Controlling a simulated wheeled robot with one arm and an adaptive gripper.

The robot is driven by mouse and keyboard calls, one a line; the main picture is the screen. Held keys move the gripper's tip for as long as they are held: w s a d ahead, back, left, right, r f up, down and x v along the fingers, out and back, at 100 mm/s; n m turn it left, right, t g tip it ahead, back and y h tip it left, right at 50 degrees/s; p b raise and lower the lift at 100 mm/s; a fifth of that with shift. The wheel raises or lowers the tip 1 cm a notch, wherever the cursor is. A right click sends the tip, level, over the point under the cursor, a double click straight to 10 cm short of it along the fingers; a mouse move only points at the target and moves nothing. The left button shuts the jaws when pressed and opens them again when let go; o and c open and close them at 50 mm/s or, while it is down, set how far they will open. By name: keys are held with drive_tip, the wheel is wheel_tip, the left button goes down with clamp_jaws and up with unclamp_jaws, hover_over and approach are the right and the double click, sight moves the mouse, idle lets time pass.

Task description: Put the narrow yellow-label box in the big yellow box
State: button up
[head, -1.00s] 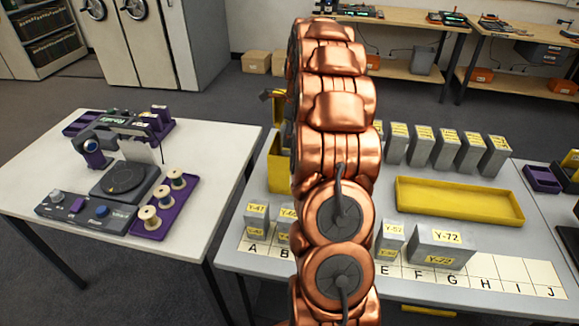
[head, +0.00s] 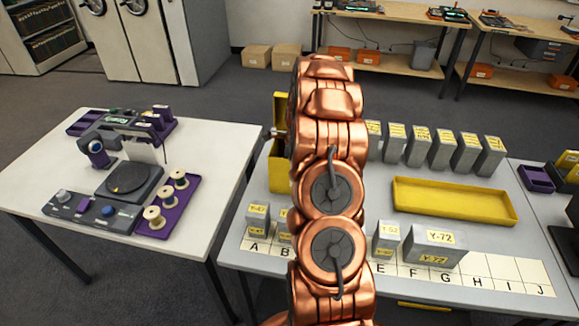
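Grey boxes with yellow labels stand on the lettered strip: a narrow one (head: 257,220) by A–B, one (head: 284,222) partly hidden by my arm, a narrow one (head: 386,240) near E, and a wide one marked Y-72 (head: 434,247) near F–G. I cannot tell which narrow box is meant. A tall yellow box (head: 279,176) stands at the table's back left, its right side hidden behind my arm. A small grey piece, perhaps part of my gripper (head: 280,134), shows at the arm's left edge by that box. The fingers and anything held are hidden.
A shallow yellow tray (head: 455,201) lies empty at the table's right. Several tall grey boxes (head: 440,150) stand in a row behind it. A white table (head: 50,180) with a purple-trayed device is at the left, across a gap. Purple bins (head: 537,178) sit at the right.

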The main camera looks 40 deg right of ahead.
drive_tip(key=o, duration=1.3)
drive_tip(key=r+b, duration=0.1)
drive_tip(key=r, duration=0.2)
drive_tip(key=s+r+b, duration=0.1)
drive_tip(key=r, duration=0.3)
drive_tip(key=d+r+b, duration=0.1)
drive_tip(key=r+b, duration=0.1)
drive_tip(key=r, duration=0.2)
drive_tip(key=shift+s+r, duration=0.2)
drive_tip(key=shift+r, duration=0.25)
